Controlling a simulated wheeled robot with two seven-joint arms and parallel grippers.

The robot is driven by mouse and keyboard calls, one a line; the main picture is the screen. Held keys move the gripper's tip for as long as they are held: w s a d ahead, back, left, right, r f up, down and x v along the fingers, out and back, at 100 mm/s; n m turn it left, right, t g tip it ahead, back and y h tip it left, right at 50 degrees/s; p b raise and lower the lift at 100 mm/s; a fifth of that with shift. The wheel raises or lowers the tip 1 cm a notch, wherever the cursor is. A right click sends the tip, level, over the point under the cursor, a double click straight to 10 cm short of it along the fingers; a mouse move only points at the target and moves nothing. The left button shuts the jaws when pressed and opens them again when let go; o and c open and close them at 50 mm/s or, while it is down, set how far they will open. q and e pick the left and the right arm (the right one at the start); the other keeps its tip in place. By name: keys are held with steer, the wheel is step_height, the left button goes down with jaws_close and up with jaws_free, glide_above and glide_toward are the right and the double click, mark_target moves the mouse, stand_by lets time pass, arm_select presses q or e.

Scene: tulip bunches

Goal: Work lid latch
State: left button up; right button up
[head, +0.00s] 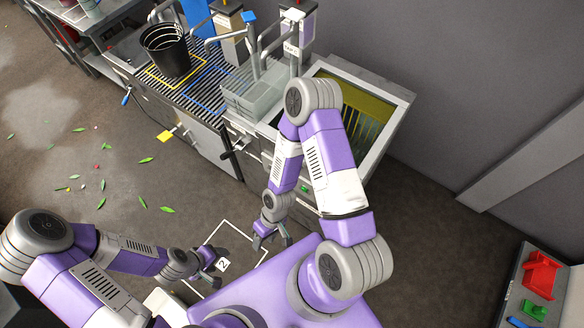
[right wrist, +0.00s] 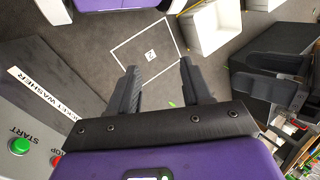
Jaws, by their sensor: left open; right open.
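The bucket washer shows in the head view as a grey-rimmed cabinet (head: 398,92) with a yellowish, see-through top. My right arm hides part of its near side. In the right wrist view its grey panel (right wrist: 45,115) carries a "...KET WASHER" label, a green START button (right wrist: 18,146) and a partly hidden red button. I cannot pick out a lid latch for certain. My right gripper (head: 272,241) is open and empty, low over the floor in front of the washer; its fingers show in the right wrist view (right wrist: 159,66). My left gripper (head: 213,268) is open and empty near the floor square.
A white floor outline (head: 228,228) marked "2" lies below my grippers. A black bucket (head: 166,50) stands on the slatted counter (head: 190,88) at the upper left, near a grey basin (head: 250,95). A black lever (head: 238,148) and yellow paddle (head: 166,135) stick out in front. Leaves litter the floor.

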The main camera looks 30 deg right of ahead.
steer(key=s+d+f+n+g+h+b, duration=0.1)
steer(key=s+f+n+g+h+b, duration=0.25)
steer(key=n, duration=0.55)
steer(key=d+f+n+g+h+b, duration=0.1)
steer(key=d+f+n+h+b, duration=0.1)
steer(key=d+n+h, duration=0.9)
steer(key=w+r+n+t+h+b, duration=0.2)
steer(key=w+r+n+t+h, duration=0.1)
steer(key=w+n+t, duration=0.55)
steer(key=w+r+n+t+h+b, duration=0.1)
steer(key=w+r+n+t+h, duration=0.35)
steer(key=w+n, duration=0.6)
steer(key=shift+t+y, duration=0.25)
steer(key=shift+y, duration=0.05)
steer(key=x, duration=0.5)
steer(key=b+x, duration=0.1)
steer(key=x, duration=0.1)
steer(key=shift+w+d+f, duration=0.15)
steer(key=shift+f, duration=0.2)
